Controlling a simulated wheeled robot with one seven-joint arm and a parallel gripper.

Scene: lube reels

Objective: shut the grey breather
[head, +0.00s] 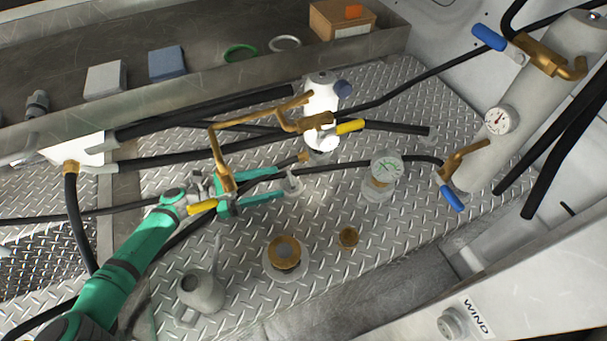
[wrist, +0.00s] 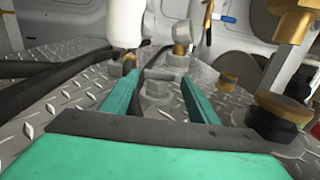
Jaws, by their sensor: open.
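A white cylinder (head: 321,97) with brass pipework and yellow-handled valves (head: 349,126) stands just behind. Black hoses (head: 350,165) cross the deck nearby. A brass-topped filler (head: 284,253), a brass cap (head: 348,237) and a grey can (head: 202,293) stand in front.

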